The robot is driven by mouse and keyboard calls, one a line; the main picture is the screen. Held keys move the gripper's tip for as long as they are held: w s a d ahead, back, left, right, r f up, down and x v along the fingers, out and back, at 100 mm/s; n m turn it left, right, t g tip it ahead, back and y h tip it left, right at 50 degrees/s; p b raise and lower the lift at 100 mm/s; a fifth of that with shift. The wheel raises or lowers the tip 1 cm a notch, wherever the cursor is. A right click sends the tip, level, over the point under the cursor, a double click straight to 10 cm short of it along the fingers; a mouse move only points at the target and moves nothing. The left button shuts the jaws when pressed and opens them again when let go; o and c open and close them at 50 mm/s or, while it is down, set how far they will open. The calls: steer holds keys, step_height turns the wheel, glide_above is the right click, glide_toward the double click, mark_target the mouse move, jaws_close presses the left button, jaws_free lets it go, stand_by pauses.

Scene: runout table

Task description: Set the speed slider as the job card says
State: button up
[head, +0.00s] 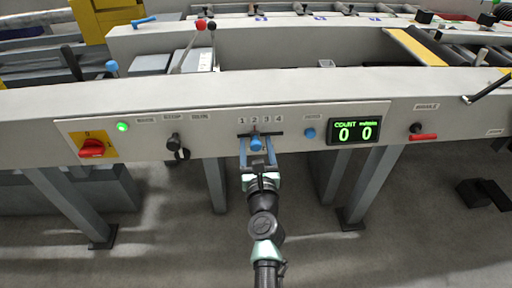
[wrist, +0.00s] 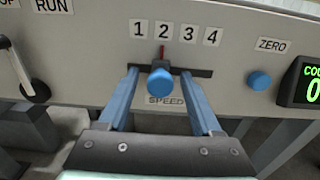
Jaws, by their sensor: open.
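The speed slider's round blue knob (wrist: 160,82) sits on a dark horizontal slot under the numbers 1, 2, 3 and 4. Its red pointer (wrist: 162,54) stands under the 2. A partly hidden SPEED label (wrist: 165,100) is below. The knob also shows in the head view (head: 256,145). My gripper (wrist: 159,76) is open, with one blue finger on each side of the knob and a visible gap on both sides. In the head view my gripper (head: 256,142) reaches up to the panel from below. I cannot make out a job card in either view.
Right of the slider are a blue ZERO button (head: 309,134) and a COUNT display (head: 355,132) reading 0 0. Left are a black selector (head: 174,143), a lit green lamp (head: 123,127) and a red rotary switch (head: 92,149).

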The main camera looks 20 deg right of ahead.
jaws_close()
stand_by(0.4)
stand_by(1.1)
